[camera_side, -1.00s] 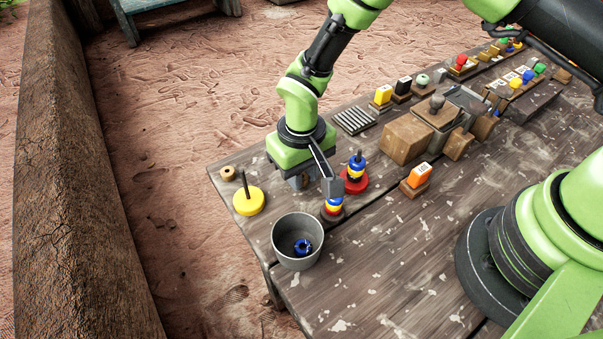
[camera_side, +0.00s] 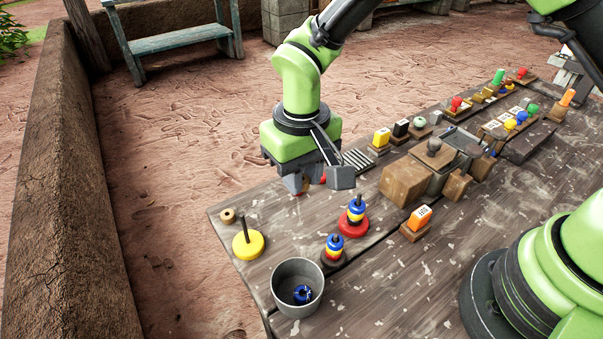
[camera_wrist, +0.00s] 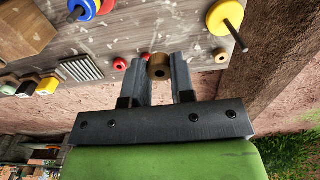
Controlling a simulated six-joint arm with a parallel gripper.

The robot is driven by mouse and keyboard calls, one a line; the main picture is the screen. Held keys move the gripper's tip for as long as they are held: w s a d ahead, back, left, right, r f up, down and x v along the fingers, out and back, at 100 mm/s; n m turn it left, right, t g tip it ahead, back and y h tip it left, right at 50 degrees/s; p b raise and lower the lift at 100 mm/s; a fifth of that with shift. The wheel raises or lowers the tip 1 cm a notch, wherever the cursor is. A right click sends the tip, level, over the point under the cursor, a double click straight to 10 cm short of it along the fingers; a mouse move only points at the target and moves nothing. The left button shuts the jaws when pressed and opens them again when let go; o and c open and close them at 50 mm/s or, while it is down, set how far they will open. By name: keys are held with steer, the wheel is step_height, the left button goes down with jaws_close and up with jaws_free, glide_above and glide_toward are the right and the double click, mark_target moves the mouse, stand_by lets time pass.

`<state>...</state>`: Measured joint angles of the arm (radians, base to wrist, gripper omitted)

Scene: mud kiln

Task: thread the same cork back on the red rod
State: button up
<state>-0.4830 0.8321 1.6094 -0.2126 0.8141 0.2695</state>
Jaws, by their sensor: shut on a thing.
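My gripper (camera_wrist: 161,76) is shut on a brown cork ring (camera_wrist: 159,67), held between its fingertips. In the side view my gripper (camera_side: 322,182) is raised near the table's far edge, beyond the stacks, and its fingers hide the cork. The stand with the red base (camera_side: 353,229) carries yellow and blue rings, and its dark rod tip sticks up. Its red base shows partly in the wrist view (camera_wrist: 106,6), apart from the gripper. A similar tan ring (camera_side: 227,215) lies on the table behind the yellow-based rod (camera_side: 248,244), whose dark rod is bare.
A grey bucket (camera_side: 280,290) with a blue ring stands at the near left corner. A smaller stack (camera_side: 334,248) sits beside it. An orange block (camera_side: 419,217) and wooden blocks (camera_side: 408,180) are to the right. A red piece (camera_wrist: 120,64) lies near the gripper.

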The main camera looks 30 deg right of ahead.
step_height(320, 180, up, 4)
glide_above(360, 194)
steer(key=shift+w+r, duration=0.1)
steer(key=shift+f, duration=2.35)
steer(key=shift+f, duration=1.6)
stand_by(0.3)
steer(key=o, duration=1.3)
steer(key=shift+r, duration=0.1)
steer(key=shift+r, duration=3.45)
